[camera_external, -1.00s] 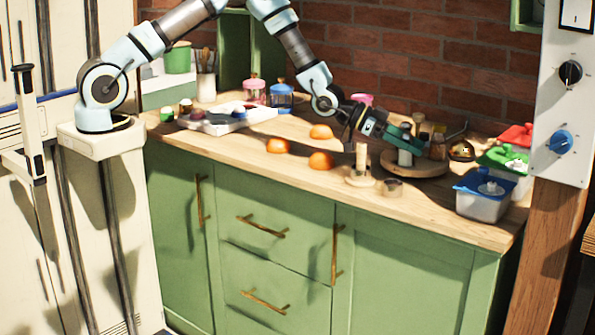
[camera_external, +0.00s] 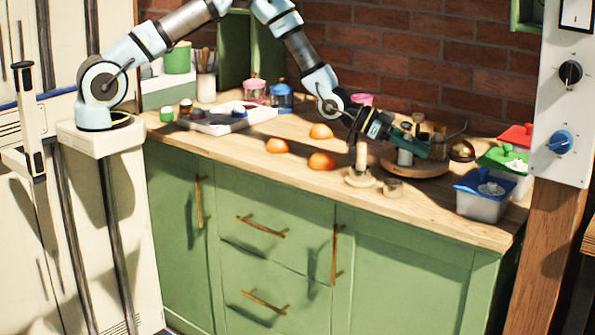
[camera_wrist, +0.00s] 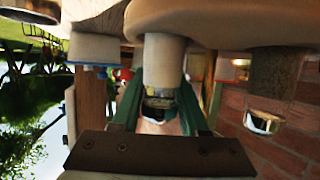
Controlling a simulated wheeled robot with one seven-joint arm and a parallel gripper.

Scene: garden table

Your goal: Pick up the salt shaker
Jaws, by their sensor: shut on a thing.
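The salt shaker is a small white cylinder with a metal cap, and it shows in the external view (camera_external: 405,157) and the wrist view (camera_wrist: 164,60). My gripper (camera_external: 412,143) has green fingers and is shut on the shaker near its cap. In the wrist view the fingers (camera_wrist: 160,97) stand on both sides of it. The shaker is upright at the round wooden board (camera_external: 398,170); I cannot tell whether its base touches the board. The wrist view appears upside down, with the board (camera_wrist: 225,22) at the top.
A dark-filled shaker (camera_wrist: 272,90) stands beside the held one. Brown jars (camera_external: 438,146) and a brass ball (camera_external: 461,150) are close to my fingers. A wooden post stand (camera_external: 361,170) is in front. Oranges (camera_external: 321,161) lie left; a blue-lidded tub (camera_external: 482,200) stands right.

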